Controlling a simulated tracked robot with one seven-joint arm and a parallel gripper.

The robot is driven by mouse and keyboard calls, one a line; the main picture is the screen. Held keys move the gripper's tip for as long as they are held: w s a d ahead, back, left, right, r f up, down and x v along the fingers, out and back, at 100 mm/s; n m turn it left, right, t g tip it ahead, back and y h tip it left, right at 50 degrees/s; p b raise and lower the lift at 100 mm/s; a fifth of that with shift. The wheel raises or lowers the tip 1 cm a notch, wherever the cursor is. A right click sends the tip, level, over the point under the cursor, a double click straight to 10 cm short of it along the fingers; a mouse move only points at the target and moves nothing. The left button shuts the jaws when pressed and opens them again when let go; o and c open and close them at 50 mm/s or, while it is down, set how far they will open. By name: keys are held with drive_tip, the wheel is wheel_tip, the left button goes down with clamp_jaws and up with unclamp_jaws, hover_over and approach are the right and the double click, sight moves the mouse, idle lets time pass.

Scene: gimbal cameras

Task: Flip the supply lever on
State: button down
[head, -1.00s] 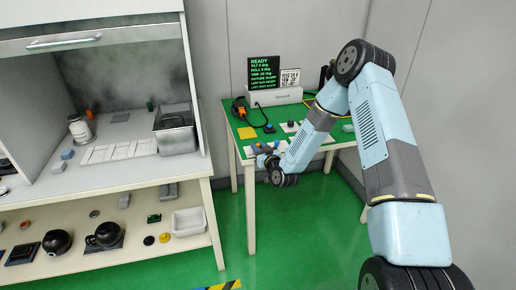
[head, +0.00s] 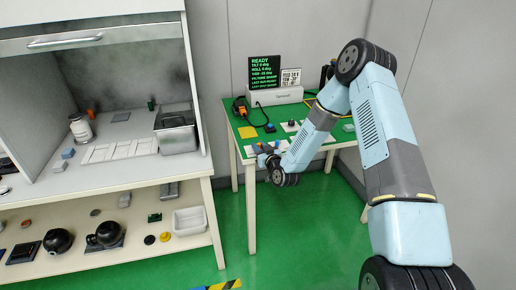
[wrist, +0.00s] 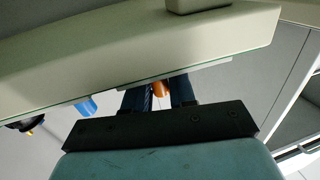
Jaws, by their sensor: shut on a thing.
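My gripper (wrist: 159,93) is at the near edge of the green-topped table (head: 238,138), low beside its front rim. In the wrist view its two dark blue fingers are shut on an orange piece, which I take to be the supply lever (wrist: 161,89). Only the orange part between the fingers shows; its base is hidden. In the head view my gripper (head: 264,157) is small and partly covered by my wrist, and the lever cannot be made out there.
A blue knob (wrist: 86,106) and a dark knob with orange (wrist: 27,125) sit left of my gripper along the pale panel (wrist: 120,65). A sign display (head: 264,70) stands at the table's back. A shelved bench (head: 120,175) stands left, with green floor between.

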drive_tip(key=shift+w+d+r, duration=0.15)
drive_tip(key=shift+w+d, duration=0.25)
drive_tip(key=shift+d, duration=0.1)
drive_tip(key=shift+w+d+n+g+y, duration=0.15)
drive_tip(key=shift+n+g+y, duration=0.25)
drive_tip(key=shift+n+y, duration=0.35)
drive_tip(key=shift+y, duration=0.25)
drive_tip(key=c, duration=1.2)
unclamp_jaws()
drive_tip(key=shift+o, duration=0.5)
drive_tip(key=shift+a, duration=0.2)
drive_tip(key=shift+s+a, duration=0.1)
drive_tip(key=shift+s, duration=0.15)
drive_tip(key=v, duration=1.3)
drive_tip(key=shift+s+d, duration=0.25)
drive_tip(key=shift+d, duration=0.1)
